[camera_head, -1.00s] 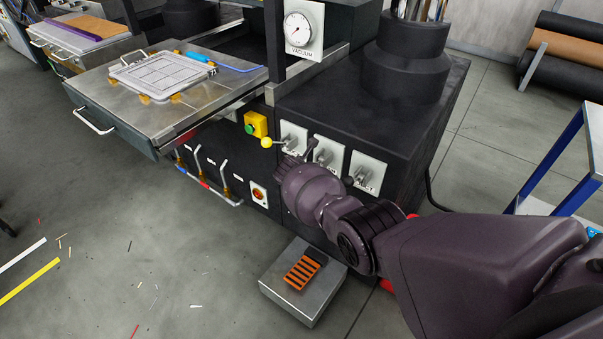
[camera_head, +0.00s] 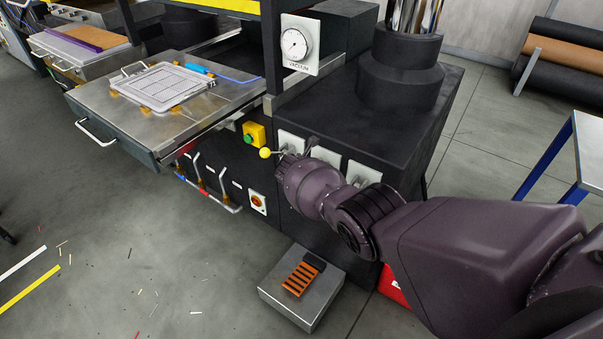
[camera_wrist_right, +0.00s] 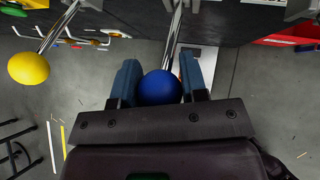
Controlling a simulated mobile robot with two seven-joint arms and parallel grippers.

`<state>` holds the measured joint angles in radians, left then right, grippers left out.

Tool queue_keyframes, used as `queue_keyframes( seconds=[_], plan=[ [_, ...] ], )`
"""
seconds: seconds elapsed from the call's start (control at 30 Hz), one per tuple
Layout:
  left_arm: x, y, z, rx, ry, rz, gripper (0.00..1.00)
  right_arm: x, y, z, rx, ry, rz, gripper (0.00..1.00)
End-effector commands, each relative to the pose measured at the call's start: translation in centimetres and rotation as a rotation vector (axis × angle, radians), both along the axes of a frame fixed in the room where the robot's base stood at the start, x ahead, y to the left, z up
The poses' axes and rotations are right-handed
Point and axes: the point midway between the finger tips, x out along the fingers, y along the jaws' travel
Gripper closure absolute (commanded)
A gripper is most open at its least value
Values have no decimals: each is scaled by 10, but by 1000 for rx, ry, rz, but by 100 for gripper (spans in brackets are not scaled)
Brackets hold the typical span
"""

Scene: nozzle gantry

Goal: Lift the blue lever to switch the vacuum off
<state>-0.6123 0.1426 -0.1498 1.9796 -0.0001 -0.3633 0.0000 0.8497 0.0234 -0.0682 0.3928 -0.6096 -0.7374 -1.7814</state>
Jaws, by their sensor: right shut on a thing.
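The blue lever shows in the right wrist view as a blue ball knob (camera_wrist_right: 160,87) on a metal rod. My right gripper (camera_wrist_right: 161,84) has its two fingers on either side of the knob and is shut on it. In the head view, my right arm hides the knob, and the gripper (camera_head: 287,160) is mostly hidden at the machine's front panel. The vacuum gauge (camera_head: 296,44) is above the panel, with a white dial and dark needle; its reading is too small to tell. My left gripper is not in view.
A yellow-knobbed lever (camera_wrist_right: 28,68) stands just left of my right gripper; it also shows in the head view (camera_head: 265,153). A green button on a yellow box (camera_head: 253,134) is close by. A foot pedal (camera_head: 301,277) sits on the floor below. A blue-legged table (camera_head: 572,150) stands at right.

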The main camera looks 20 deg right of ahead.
Motion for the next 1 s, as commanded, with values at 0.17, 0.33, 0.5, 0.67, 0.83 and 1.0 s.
queue_keyframes(
  seconds=[0.17,0.33,0.5,0.67,0.83,1.0],
  plan=[
    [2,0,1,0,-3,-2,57,3,0,4,-3,-7,2,48],
    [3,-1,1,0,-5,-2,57,1,0,2,-2,-4,2,36],
    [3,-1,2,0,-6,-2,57,1,0,1,-1,-2,2,36],
    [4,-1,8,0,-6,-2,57,-2,2,5,-1,-2,2,36],
    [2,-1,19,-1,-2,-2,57,-8,6,15,-1,-2,2,36],
    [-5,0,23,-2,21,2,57,-18,11,23,0,0,1,36]
  ],
)
